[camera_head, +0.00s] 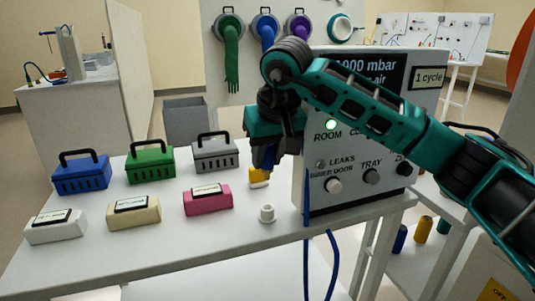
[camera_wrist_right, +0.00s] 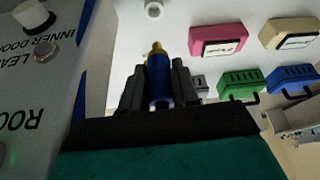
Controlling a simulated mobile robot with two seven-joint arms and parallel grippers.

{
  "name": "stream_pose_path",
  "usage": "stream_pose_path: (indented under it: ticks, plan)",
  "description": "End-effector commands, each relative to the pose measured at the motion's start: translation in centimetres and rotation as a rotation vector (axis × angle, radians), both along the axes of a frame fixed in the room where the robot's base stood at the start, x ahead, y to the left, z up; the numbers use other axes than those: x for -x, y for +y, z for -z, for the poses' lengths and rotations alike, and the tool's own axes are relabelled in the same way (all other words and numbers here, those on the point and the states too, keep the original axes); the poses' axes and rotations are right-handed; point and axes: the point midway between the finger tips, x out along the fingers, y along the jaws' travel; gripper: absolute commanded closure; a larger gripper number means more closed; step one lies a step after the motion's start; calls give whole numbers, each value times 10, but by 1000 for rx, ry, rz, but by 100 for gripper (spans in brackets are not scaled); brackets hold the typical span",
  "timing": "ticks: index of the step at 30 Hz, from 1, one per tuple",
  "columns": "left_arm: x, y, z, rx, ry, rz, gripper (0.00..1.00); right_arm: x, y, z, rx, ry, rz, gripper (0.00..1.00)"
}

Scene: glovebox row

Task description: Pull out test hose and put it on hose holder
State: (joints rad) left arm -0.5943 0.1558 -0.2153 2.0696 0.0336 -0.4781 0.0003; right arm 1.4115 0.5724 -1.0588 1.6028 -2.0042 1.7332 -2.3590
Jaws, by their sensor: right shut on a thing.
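The right gripper (camera_head: 266,160) is above the table in front of the panel's left edge. In the wrist view the right gripper (camera_wrist_right: 158,85) is shut on the blue end of the test hose (camera_wrist_right: 159,78), whose brass tip points away from the gripper. In the head view the blue hose (camera_head: 332,262) hangs along the panel's edge and down past the table front. The hose holder seems to be the small white cup (camera_head: 267,214) on the table, below and apart from the gripper. It also shows at the top of the wrist view (camera_wrist_right: 153,9). The left gripper is not in view.
The control panel box (camera_head: 350,190) stands close right of the gripper. Pink (camera_head: 208,201), cream (camera_head: 134,212) and white (camera_head: 55,227) labelled cases and blue, green and grey handled boxes stand to the left. The table front is clear.

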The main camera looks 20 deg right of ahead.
Motion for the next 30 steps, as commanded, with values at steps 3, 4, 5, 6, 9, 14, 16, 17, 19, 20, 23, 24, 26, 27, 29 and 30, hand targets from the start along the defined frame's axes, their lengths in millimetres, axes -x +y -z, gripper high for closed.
stream_pose_path:
  ticks: [3,4,5,6,9,14,16,17,19,20,23,24,26,27,29,30]
  plan:
    - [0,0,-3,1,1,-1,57,0,0,-3,-3,-1,2,100]
    - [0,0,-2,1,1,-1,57,0,0,-1,-4,0,2,100]
    - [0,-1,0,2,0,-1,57,0,0,2,-4,0,2,100]
    - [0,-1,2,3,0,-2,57,0,0,5,-3,0,2,100]
    - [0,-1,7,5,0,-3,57,0,0,12,-3,1,2,100]
    - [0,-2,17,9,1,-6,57,0,0,28,-2,0,1,100]
    - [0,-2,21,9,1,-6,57,0,0,35,-3,0,2,100]
    - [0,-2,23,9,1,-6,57,0,0,38,-3,0,2,100]
    - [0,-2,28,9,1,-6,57,0,0,45,-2,0,2,100]
    - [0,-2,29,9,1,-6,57,0,0,47,-2,0,1,100]
    - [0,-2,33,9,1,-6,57,0,0,54,-2,0,1,100]
    - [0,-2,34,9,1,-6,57,0,0,55,-2,0,1,100]
    - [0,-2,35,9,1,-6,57,0,0,57,-3,0,1,100]
    - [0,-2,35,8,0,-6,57,0,0,58,-3,-1,1,100]
    - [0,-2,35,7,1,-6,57,0,0,58,-3,-1,1,100]
    - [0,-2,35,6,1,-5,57,0,0,58,-3,-1,1,100]
